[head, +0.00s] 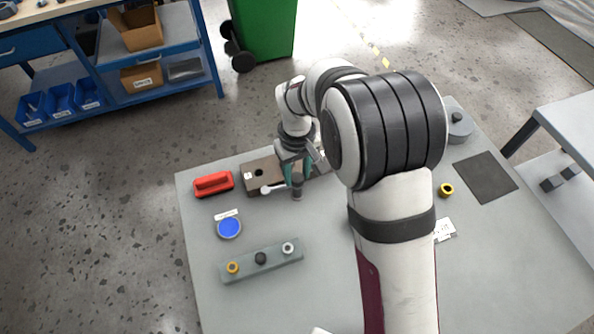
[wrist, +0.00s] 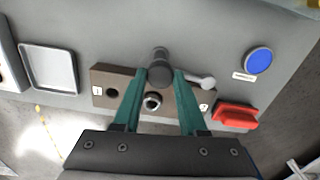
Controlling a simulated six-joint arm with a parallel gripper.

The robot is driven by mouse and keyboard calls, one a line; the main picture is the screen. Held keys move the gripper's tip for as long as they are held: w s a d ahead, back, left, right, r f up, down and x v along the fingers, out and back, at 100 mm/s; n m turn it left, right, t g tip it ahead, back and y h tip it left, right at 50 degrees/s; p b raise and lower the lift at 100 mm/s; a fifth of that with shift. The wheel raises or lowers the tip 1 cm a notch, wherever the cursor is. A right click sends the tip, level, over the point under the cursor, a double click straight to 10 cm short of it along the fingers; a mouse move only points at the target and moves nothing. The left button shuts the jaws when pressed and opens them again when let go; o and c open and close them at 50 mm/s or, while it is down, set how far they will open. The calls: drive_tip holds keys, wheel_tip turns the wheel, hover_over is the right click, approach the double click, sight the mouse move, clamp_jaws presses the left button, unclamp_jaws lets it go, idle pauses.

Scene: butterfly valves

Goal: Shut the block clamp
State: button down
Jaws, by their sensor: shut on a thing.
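The block clamp seems to be the brown block (head: 258,183) with a dark hole, near the table's back edge. A dark grey upright cylinder (wrist: 160,72) stands at the block's side. A pale lever with a ball end (wrist: 207,82) lies beside it; the ball also shows in the head view (head: 265,190). My gripper (wrist: 160,76), with teal fingers, is shut on the dark cylinder. The fingers hide part of the block, and where the lever joins is hidden.
A grey strip (head: 275,258) with several fittings is nearer. A yellow ring (head: 447,190) and dark mat (head: 486,177) lie right.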

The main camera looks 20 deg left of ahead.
drive_tip(key=m, duration=0.8)
drive_tip(key=shift+m, duration=0.4)
drive_tip(key=m, duration=0.4)
drive_tip(key=shift+m, duration=2)
drive_tip(key=shift+c, duration=2.2)
unclamp_jaws()
drive_tip(key=shift+r, duration=0.15)
